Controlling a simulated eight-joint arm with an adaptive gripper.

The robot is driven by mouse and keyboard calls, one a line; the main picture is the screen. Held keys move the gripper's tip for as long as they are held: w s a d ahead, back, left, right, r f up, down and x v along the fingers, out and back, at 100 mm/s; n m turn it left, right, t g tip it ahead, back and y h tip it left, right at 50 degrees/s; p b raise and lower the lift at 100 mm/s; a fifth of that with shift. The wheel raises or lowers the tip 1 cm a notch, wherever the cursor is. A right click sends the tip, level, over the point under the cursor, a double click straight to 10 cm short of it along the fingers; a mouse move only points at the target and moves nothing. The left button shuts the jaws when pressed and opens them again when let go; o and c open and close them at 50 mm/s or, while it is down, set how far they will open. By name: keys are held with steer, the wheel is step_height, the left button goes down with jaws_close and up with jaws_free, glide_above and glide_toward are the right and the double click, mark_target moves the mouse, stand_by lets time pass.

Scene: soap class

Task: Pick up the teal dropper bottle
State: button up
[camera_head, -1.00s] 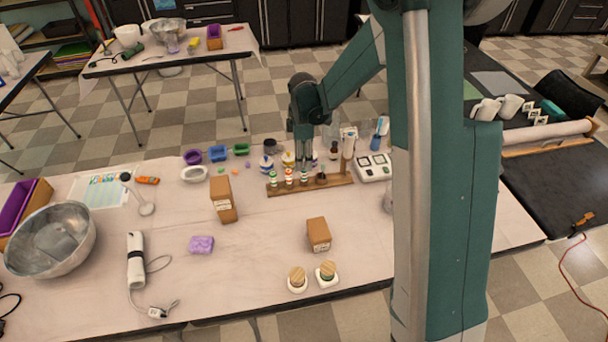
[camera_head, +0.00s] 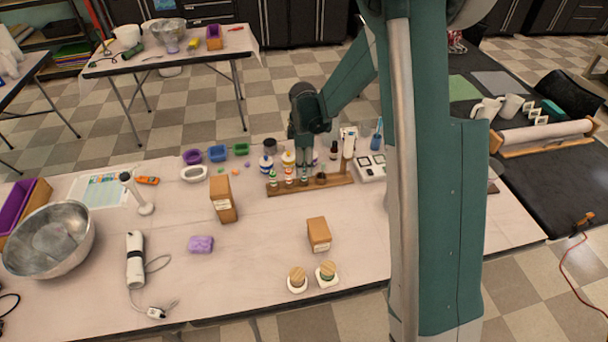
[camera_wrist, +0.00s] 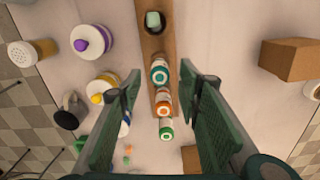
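The teal dropper bottle (camera_wrist: 160,72) stands in a wooden rack (camera_wrist: 153,45), seen from above in the wrist view. Its cap shows a teal ring, and it is the uppermost of three small bottles in a row. An orange-ringed bottle (camera_wrist: 164,107) and a green-ringed bottle (camera_wrist: 166,131) stand below it in that view. My gripper (camera_wrist: 160,76) is open, with one finger on each side of the row. No clear finger contact shows. In the head view my gripper (camera_head: 304,158) points down over the rack (camera_head: 335,181), and the teal bottle is mostly hidden there.
White bottles with purple (camera_wrist: 92,41) and yellow (camera_wrist: 102,90) tops stand close behind the rack. A scale (camera_head: 370,168) is to its right. Cardboard boxes stand left (camera_head: 223,198) and in front (camera_head: 319,235).

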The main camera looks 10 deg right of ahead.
steer(key=shift+d+f+b, duration=0.15)
steer(key=shift+f+b, duration=0.2)
steer(key=shift+f, duration=1.9)
steer(key=c, duration=0.9)
